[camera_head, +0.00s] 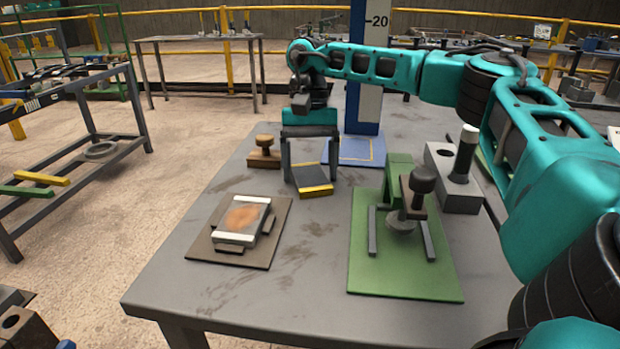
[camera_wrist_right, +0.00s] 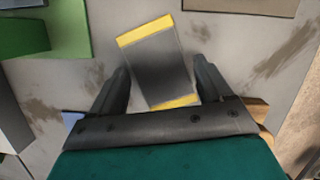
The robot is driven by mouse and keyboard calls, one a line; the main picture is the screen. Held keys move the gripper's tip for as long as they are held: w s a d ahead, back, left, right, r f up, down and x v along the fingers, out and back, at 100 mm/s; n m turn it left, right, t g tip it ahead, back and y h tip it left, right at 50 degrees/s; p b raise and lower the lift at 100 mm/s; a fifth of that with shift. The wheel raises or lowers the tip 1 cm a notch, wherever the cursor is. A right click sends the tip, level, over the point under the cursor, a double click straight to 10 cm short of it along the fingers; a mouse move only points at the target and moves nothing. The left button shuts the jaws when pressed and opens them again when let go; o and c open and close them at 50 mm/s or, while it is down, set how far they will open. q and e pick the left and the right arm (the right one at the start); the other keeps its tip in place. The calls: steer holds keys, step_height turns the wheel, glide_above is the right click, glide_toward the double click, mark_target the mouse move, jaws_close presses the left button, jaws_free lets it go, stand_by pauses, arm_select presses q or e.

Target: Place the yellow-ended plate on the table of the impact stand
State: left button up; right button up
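The yellow-ended plate (camera_head: 314,176) is dark grey with a yellow strip at each end. It lies low over the grey table, and it also shows in the right wrist view (camera_wrist_right: 158,66). My right gripper (camera_head: 310,172) points down over it with a finger on each side. The fingers look open, with narrow gaps beside the plate, which sits slightly turned between them. What appears to be the impact stand is a tall blue-and-white column (camera_head: 366,75) marked 20. Its blue base with a yellow outline (camera_head: 362,152) is partly behind my gripper and looks empty. My left gripper is out of view.
A wooden-handled stamp (camera_head: 264,152) stands left of my gripper. A brown board (camera_head: 205,245) holds a white-ended plate (camera_head: 243,220) at front left. A green-based fixture (camera_head: 385,279) with a dark knob is at front right, with a grey block (camera_head: 458,196) behind it.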

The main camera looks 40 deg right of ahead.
steer(key=c, duration=1.3)
jaws_close()
steer(key=shift+r, duration=0.1)
